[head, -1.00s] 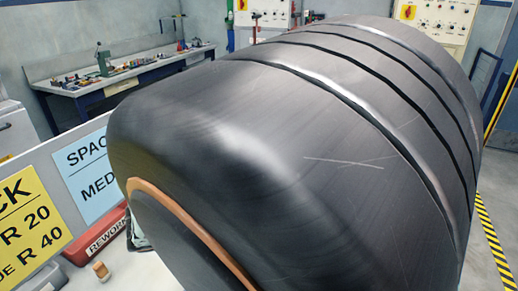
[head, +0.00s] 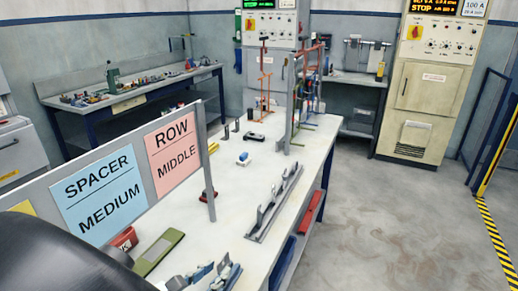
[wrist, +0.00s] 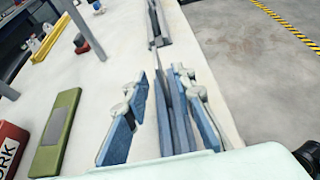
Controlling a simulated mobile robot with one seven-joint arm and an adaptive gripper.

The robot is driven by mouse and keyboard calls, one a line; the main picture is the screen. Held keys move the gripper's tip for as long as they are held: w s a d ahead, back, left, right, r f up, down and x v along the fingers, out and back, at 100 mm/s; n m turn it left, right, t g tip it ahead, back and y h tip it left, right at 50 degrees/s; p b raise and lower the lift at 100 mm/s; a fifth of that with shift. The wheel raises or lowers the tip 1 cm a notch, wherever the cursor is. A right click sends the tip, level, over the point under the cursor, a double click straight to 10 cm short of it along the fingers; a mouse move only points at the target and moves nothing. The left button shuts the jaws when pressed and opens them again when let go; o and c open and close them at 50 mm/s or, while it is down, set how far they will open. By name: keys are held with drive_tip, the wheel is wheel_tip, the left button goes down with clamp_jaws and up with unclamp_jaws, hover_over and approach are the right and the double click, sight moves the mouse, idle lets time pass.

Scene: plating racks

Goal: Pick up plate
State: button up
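In the wrist view my gripper (wrist: 160,76) shows as two blue and pale grey jointed fingers, standing apart on either side of thin slate-blue upright strips (wrist: 178,115). I cannot tell whether one of these strips is the plate, or whether anything touches the fingers. In the head view the fingers show only at the bottom edge, cut off by the frame. A long grey holder (head: 272,207) with upright pieces stands on the white table ahead of them; it also shows in the wrist view (wrist: 158,22). No plate can be clearly made out.
A green flat block (wrist: 58,130) and a red REWORK box (wrist: 10,150) lie left of the gripper. A panel with SPACER MEDIUM (head: 98,195) and ROW MIDDLE (head: 173,158) signs stands along the table's left. Tall coloured racks (head: 298,100) stand at the far end.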

sight(223, 265)
drive_tip(key=x, duration=0.4)
drive_tip(key=shift+w+d+f, duration=0.1)
drive_tip(key=shift+w, duration=0.15)
drive_tip(key=shift+c, duration=0.4)
clamp_jaws()
